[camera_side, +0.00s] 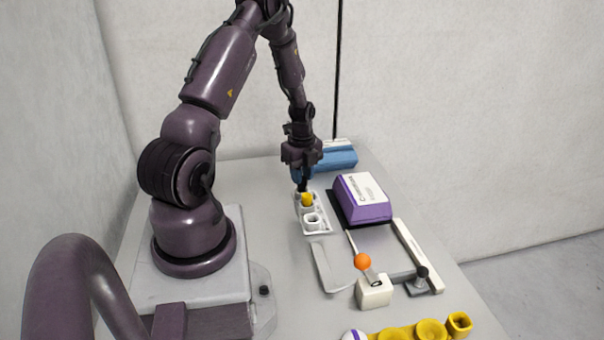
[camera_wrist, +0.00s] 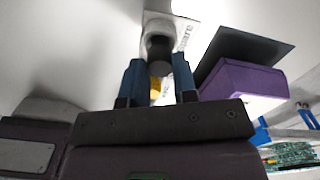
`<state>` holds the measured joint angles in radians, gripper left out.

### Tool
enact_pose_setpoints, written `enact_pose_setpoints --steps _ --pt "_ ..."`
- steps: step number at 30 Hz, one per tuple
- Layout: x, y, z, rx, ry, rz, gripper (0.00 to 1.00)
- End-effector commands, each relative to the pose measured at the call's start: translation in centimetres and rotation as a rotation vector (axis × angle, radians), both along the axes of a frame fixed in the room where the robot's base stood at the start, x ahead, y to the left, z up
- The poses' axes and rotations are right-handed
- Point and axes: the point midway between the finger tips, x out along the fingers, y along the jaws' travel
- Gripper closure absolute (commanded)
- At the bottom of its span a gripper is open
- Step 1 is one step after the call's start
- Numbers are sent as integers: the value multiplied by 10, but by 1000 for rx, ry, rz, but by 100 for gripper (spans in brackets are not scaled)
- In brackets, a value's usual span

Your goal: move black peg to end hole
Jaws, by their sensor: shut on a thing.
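My gripper (camera_side: 303,183) points down over the far end of a small white rack (camera_side: 316,230) in the side view. In the wrist view its two blue fingers (camera_wrist: 158,82) stand either side of a dark cylinder, the black peg (camera_wrist: 158,47), and are shut on it. A yellow peg (camera_side: 306,199) shows in the rack just below and in front of the fingertips; yellow (camera_wrist: 157,90) also shows between the fingers. A white round holder (camera_side: 313,219) at the rack's near end looks empty. The peg's lower end and the far holder are hidden.
A purple box (camera_side: 365,208) with a white label stands close to the right of the rack. A blue item (camera_side: 338,160) lies behind. The table left of the rack is clear.

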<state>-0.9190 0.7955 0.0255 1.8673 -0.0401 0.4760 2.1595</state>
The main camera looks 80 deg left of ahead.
Motion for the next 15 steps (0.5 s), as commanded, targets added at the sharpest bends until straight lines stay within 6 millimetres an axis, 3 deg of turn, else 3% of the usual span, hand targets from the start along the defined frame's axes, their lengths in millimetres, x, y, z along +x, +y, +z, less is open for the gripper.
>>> enact_pose_setpoints --steps 15 --pt "0 0 -4 0 0 0 95"
